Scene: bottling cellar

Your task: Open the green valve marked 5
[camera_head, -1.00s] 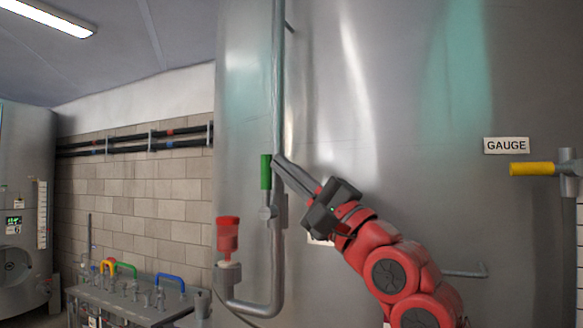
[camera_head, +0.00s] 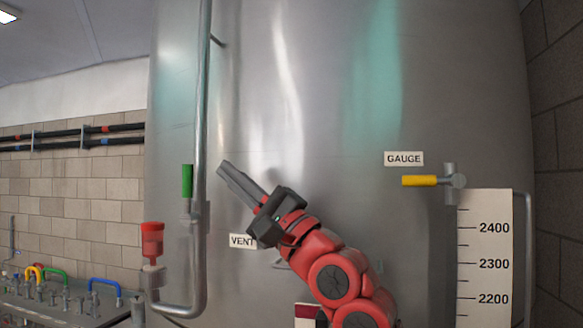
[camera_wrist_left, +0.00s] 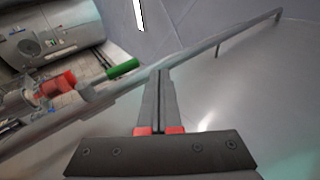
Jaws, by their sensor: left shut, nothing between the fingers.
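A green valve handle (camera_head: 187,181) stands upright beside a vertical steel pipe on the big tank, above a small grey valve body (camera_head: 188,216). I can read no number 5 on it. In the left wrist view the green handle (camera_wrist_left: 122,67) shows left of my fingertips, apart from them. My left gripper (camera_head: 222,167) is shut and empty, to the right of the pipe and the handle, its fingers pointing up and left. It also shows in the left wrist view (camera_wrist_left: 160,74), fingers together. My right gripper is not in view.
A VENT sign (camera_head: 242,241) is below my left gripper. A red-topped fitting (camera_head: 152,240) is left of the pipe (camera_head: 203,100). A yellow handle (camera_head: 419,181) is under the GAUGE sign (camera_head: 404,158). A bench with several coloured handles, one green (camera_head: 55,276), stands lower left.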

